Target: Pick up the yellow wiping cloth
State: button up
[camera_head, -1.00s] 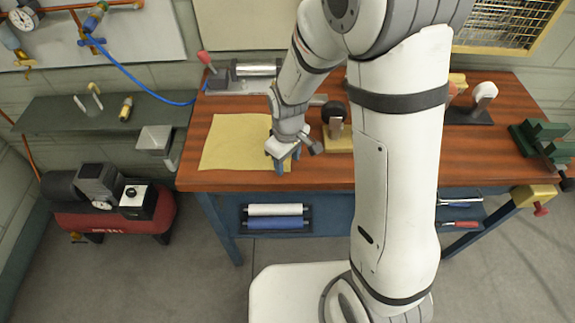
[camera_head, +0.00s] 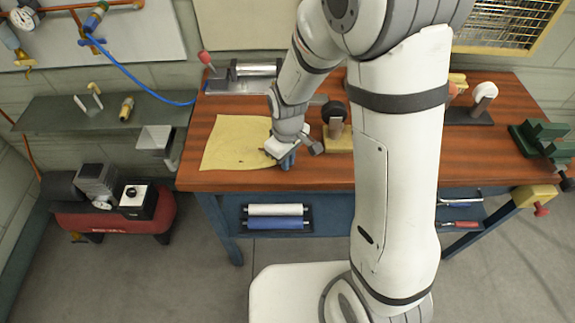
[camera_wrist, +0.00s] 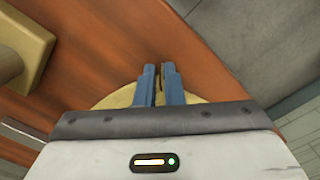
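The yellow wiping cloth (camera_head: 232,140) lies on the left part of the wooden workbench top. Its right side near my gripper is wrinkled and drawn in, with small dark creases. My gripper (camera_head: 287,163) points down at the cloth's front right corner, close to the bench's front edge. In the wrist view the two blue fingers (camera_wrist: 160,72) are close together with a thin gap. The cloth (camera_wrist: 118,98) shows on both sides of them, and its edge appears pinched between them. The wrist housing hides most of the cloth there.
A wooden block with a dark round knob (camera_head: 337,138) stands right of my gripper. A grey metal fixture with a red-knobbed lever (camera_head: 240,78) is behind the cloth. A green vise (camera_head: 543,138) is at the right. The front strip of the workbench top (camera_head: 225,180) is clear.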

jog(key=shift+r, duration=0.2)
grip_shut()
notch_tip(320, 180, up, 12)
jog(key=p, duration=0.8)
jog(key=shift+f, duration=0.2)
notch_tip(320, 180, up, 18)
jog(key=p, duration=0.5)
